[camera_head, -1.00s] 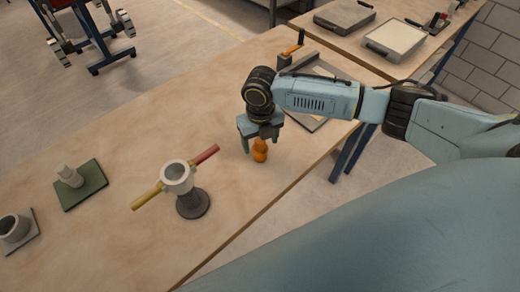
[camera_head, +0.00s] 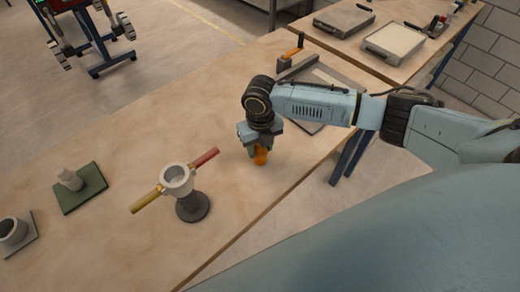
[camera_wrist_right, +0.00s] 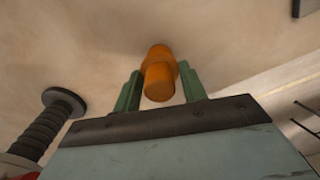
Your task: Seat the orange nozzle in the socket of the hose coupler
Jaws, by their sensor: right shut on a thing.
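The orange nozzle (camera_head: 261,157) stands on the wooden table and shows clearly in the wrist view (camera_wrist_right: 159,78). My right gripper (camera_head: 258,150) is over it, with its green fingers on either side, shut on it. The hose coupler (camera_head: 177,180) is a pale ring with a round socket, left of the gripper. It has a red handle (camera_head: 206,156) and a yellow handle (camera_head: 146,199), and sits on a dark stand (camera_head: 193,207). The stand's ribbed column shows at the lower left of the wrist view (camera_wrist_right: 41,132). My left gripper is out of view.
A green plate (camera_head: 82,190) with a pale fitting and a grey plate (camera_head: 18,238) with a dark-mouthed cup lie at the left. A framed tray (camera_head: 338,76) is behind my right arm. The table between nozzle and coupler is clear.

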